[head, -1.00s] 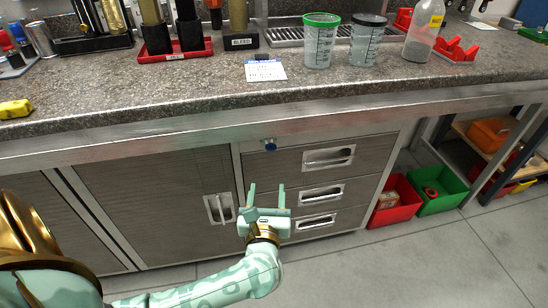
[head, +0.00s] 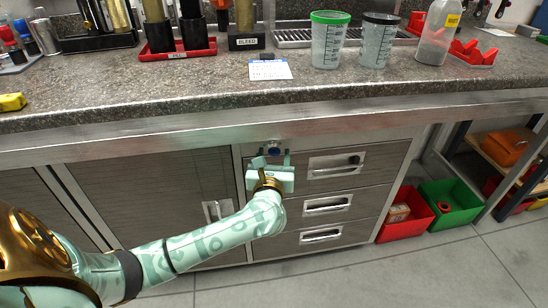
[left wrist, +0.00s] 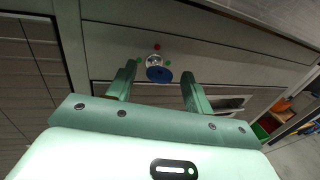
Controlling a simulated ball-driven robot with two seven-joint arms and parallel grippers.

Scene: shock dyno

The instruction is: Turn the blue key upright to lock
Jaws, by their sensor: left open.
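The blue key (head: 273,152) sits in a lock at the top of the drawer cabinet, just under the counter's metal edge. In the left wrist view the blue key (left wrist: 158,73) shows as a round blue head in front of a silver lock face, with small red and green dots around it. Which way the key is turned is hard to tell. My left gripper (head: 271,158) is just below and in front of the key; its fingers (left wrist: 157,82) are open, one on each side of the key's line, and hold nothing. My right gripper is not in view.
The drawer cabinet (head: 345,200) has three drawers with recessed handles, right of the key. The counter (head: 200,90) overhangs the lock; cups, a bottle and a card stand on it. Red (head: 405,232) and green (head: 450,222) bins stand on the floor at right.

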